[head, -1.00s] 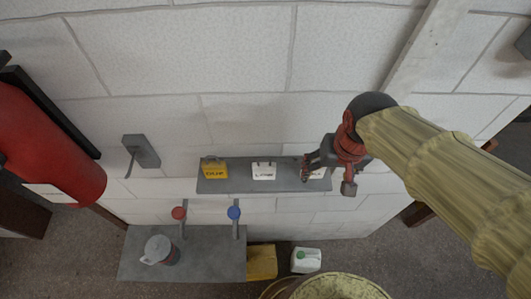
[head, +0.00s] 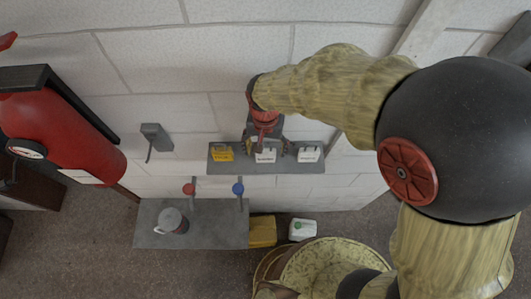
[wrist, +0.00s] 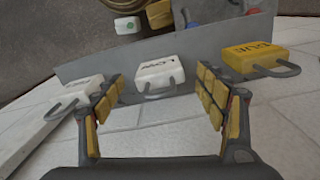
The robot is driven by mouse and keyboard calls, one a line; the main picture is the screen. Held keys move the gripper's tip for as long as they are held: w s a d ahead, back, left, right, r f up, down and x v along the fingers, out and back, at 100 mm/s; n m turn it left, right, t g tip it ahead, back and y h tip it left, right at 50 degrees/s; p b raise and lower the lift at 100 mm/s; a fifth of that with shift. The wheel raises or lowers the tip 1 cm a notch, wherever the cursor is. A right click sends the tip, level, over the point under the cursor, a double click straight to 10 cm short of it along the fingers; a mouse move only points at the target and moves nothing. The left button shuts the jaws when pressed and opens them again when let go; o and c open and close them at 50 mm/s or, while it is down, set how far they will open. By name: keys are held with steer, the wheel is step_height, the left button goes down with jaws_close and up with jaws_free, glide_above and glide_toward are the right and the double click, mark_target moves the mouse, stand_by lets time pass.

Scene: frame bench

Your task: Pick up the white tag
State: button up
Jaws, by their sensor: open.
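Two white tags with dark lettering and grey loops are in view. The middle white tag (head: 265,157) is on a narrow grey shelf (head: 235,168), partly hidden below my gripper (head: 266,145). The other white tag (head: 308,155) is at the shelf's right. In the wrist view my gripper (wrist: 160,88) is open, with the middle white tag (wrist: 160,71) between and just beyond its fingers, seemingly untouched. The other white tag (wrist: 68,98) is outside the left finger.
A yellow tag (head: 222,154) is at the shelf's left end, outside the right finger in the wrist view. The block wall (head: 180,110) is close behind. Below are a red knob (head: 189,189), a blue knob (head: 238,188), and a grey bench (head: 200,234) with a jug (head: 170,222).

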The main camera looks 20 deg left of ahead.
mark_target(266, 156)
steer(key=shift+f+p, duration=0.7)
steer(key=shift+f, duration=1.95)
steer(key=c, duration=0.3)
steer(key=c, duration=0.9)
